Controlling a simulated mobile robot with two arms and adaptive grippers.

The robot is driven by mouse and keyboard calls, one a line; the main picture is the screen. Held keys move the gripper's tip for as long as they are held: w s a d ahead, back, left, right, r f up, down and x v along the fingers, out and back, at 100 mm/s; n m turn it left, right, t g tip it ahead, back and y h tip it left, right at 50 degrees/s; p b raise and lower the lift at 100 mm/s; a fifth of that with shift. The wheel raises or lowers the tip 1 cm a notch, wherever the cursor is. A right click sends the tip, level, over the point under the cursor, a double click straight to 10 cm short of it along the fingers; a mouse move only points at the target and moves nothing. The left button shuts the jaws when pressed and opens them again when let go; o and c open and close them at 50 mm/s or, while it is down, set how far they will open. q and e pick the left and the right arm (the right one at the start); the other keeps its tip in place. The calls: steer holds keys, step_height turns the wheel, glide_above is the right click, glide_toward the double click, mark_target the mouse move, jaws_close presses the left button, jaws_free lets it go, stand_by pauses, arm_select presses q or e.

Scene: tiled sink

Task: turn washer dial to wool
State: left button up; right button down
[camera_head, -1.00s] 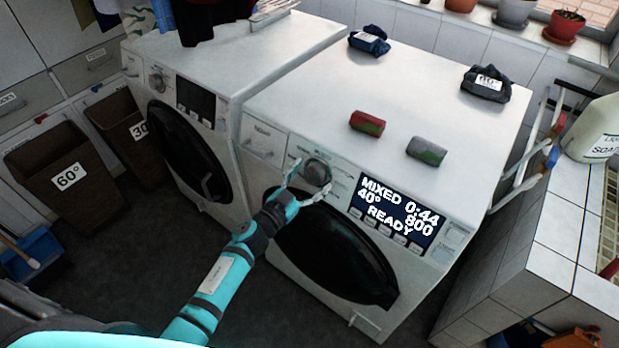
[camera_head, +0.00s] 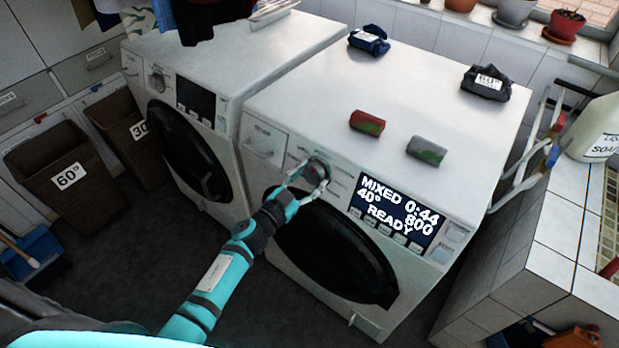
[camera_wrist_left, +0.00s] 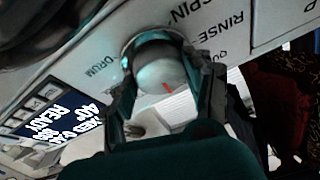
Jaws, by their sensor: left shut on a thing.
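The washer (camera_head: 420,85) on the right has a round grey dial (camera_head: 317,166) on its front panel, left of a lit display (camera_head: 398,212). The display reads MIXED, 40°, 0:44, 800, READY. My left gripper (camera_head: 306,178) is shut on the dial, one finger on each side. The left wrist view shows the dial (camera_wrist_left: 158,62) between the fingers (camera_wrist_left: 166,80), with a red mark on its face. The words SPIN, RINSE and DRUM show around it; other labels are cut off or hidden, and I cannot see WOOL. My right gripper is not in view.
A second washer (camera_head: 235,60) stands on the left. A red-green block (camera_head: 367,122), a grey-green block (camera_head: 427,150) and two dark cloth bundles lie on the right washer. Brown baskets (camera_head: 60,180) stand at the left. A drying rack and white bottle (camera_head: 592,130) are at the right.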

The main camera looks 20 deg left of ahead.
arm_select(q)
steer(key=m+h, duration=0.1)
steer(key=m, duration=0.2)
steer(key=m+g, duration=0.1)
steer(key=m, duration=0.1)
steer(key=shift+a+m+h, duration=0.15)
steer(key=shift+m+h, duration=0.25)
steer(key=m+g, duration=0.1)
steer(key=m, duration=0.1)
steer(key=m+h+p, duration=0.1)
steer(key=m, duration=0.2)
steer(key=shift+w+a+r+g, duration=0.1)
steer(key=shift+r+g, duration=0.05)
steer(key=shift+g, duration=0.25)
steer(key=m+g+p, duration=0.1)
steer(key=m, duration=0.1)
steer(key=m+p, duration=0.1)
steer(key=m, duration=0.2)
steer(key=shift+r+g, duration=0.1)
steer(key=shift+g, duration=0.3)
steer(key=shift+m+g+p, duration=0.5)
steer(key=shift+m+p, duration=0.55)
steer(key=shift+m, duration=0.95)
steer(key=o, duration=1.2)
steer(key=shift+c, duration=0.2)
steer(key=v, duration=1.2)
